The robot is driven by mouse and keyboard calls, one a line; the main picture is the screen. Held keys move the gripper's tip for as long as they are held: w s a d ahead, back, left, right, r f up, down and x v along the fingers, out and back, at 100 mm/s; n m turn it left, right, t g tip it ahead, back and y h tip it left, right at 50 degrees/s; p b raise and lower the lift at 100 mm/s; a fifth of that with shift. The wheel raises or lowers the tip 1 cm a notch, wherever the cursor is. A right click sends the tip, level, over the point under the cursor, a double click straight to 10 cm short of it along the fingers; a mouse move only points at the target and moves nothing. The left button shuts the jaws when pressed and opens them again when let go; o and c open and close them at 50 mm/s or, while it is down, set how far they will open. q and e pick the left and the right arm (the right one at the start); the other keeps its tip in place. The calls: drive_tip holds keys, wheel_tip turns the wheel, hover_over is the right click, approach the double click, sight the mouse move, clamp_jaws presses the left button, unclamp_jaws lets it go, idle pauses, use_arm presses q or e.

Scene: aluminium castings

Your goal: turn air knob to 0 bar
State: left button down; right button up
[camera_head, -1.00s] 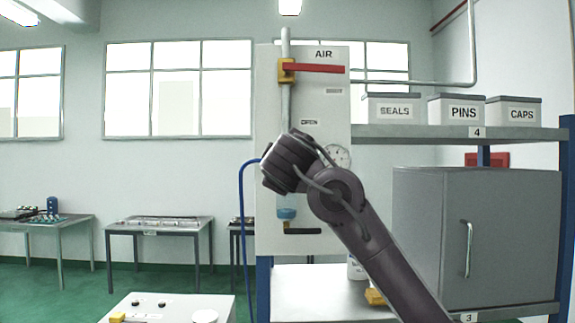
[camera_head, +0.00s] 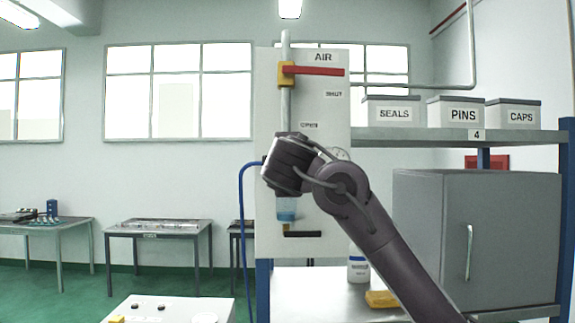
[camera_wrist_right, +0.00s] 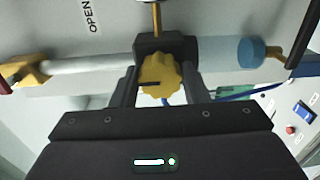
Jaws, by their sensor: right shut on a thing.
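The air panel (camera_head: 265,100) is a pale upright board marked AIR, with a red lever (camera_head: 315,70) on a yellow valve near its top. The yellow lobed air knob (camera_wrist_right: 160,75) shows in the right wrist view, on a dark regulator body. My right gripper (camera_wrist_right: 160,88) has a finger on each side of the knob and is shut on it. In the head view my right wrist hides the knob and gripper. The gauge (camera_head: 341,154) is mostly covered by my arm, so its reading cannot be told. My left gripper is not in view.
A blue-tinted bowl (camera_head: 286,209) hangs below the regulator. A blue hose (camera_head: 242,215) runs down the panel's left side. To the right stand a grey cabinet (camera_head: 430,230) and a shelf (camera_head: 400,134) with labelled boxes. A white bottle (camera_head: 357,268) and a yellow object (camera_head: 381,299) sit below.

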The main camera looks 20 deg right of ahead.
drive_tip(key=shift+f, duration=0.15)
drive_tip(key=o, duration=1)
drive_tip(key=shift+a, duration=0.1)
drive_tip(key=shift+c, duration=0.2)
drive_tip(key=shift+s, duration=0.1)
drive_tip(key=b+v, duration=0.4)
drive_tip(key=v, duration=0.3)
drive_tip(key=shift+s+a, duration=0.2)
drive_tip(key=shift+s, duration=0.2)
drive_tip(key=shift+d, duration=0.1)
